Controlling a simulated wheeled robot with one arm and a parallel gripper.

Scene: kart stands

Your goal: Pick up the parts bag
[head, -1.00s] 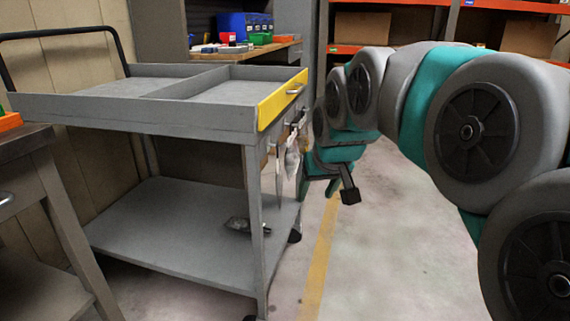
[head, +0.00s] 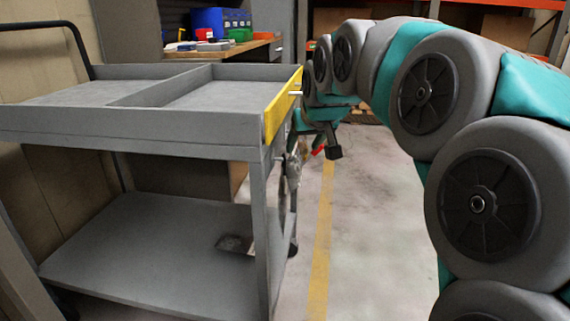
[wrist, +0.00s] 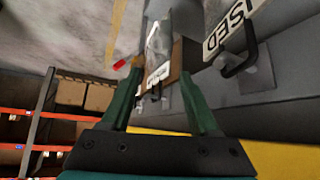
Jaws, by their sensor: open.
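A clear bag (wrist: 158,38) hangs from a hook on the side of the grey cart (wrist: 285,105); I take it to be the parts bag, but its contents are unclear. My gripper (wrist: 161,74) is open, its two green fingers pointing at the hook and a small white label near the bag's top. The bag shows between and beyond the fingertips; I cannot tell whether they touch it. In the head view, the hanging bag (head: 293,172) is partly hidden by the cart's corner, and the fingers are hidden.
A second hook (wrist: 240,62) with a partly visible lettered label (wrist: 234,25) is close to the right finger. A dark flat item (head: 236,243) lies on the cart's lower shelf (head: 150,255).

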